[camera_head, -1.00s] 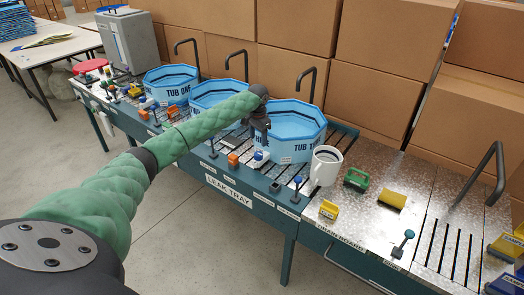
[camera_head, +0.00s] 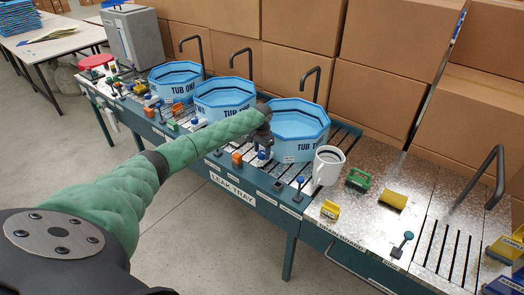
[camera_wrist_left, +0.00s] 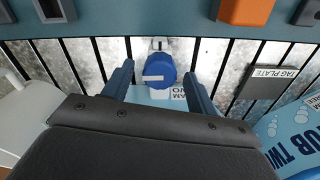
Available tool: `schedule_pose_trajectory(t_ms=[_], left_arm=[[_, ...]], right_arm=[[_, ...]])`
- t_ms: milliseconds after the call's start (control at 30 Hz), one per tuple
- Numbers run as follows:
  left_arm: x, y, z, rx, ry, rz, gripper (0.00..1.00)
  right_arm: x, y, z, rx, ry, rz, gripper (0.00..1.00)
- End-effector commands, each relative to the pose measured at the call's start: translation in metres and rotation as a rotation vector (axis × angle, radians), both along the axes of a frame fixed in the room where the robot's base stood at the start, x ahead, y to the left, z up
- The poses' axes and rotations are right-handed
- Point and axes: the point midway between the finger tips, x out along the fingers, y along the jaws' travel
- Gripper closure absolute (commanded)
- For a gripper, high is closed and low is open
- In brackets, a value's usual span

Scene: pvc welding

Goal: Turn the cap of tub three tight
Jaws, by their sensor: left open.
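Tub three (camera_head: 298,126) is a light-blue octagonal tub at the right end of the row of tubs; its lettering is partly hidden. My left gripper (camera_head: 263,142) points down at its front left edge and covers part of it. In the left wrist view, a round blue cap (camera_wrist_left: 160,71) with a white bar mark lies between the two fingers of the gripper (camera_wrist_left: 158,78). The fingers are apart, with gaps on both sides of the cap. My right gripper is not in view.
Tub two (camera_head: 222,98) and tub one (camera_head: 174,78) stand to the left, with dark taps behind. A white mug (camera_head: 328,165) stands right of tub three. An orange block (camera_head: 236,159) and small fittings line the slotted tray's front edge. Cardboard boxes (camera_head: 385,95) rise behind.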

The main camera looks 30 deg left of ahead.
Motion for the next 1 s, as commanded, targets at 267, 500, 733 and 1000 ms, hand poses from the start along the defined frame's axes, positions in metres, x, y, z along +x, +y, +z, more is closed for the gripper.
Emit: schedule_pose_trajectory(t_ms=[267, 500, 733, 1000], left_arm=[[0.000, 0.000, 0.000, 0.000, 0.000, 0.000, 0.85], [0.000, 0.000, 0.000, 0.000, 0.000, -0.012, 0.87], [0.000, 0.000, 0.000, 0.000, 0.000, -0.100, 0.87], [0.001, -0.001, 0.000, -0.002, -0.002, -0.316, 0.87]], right_arm=[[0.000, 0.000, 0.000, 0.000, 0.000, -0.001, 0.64], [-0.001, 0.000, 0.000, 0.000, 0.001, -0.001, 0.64], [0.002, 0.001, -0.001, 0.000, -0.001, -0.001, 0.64], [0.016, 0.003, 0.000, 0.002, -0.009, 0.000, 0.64]])
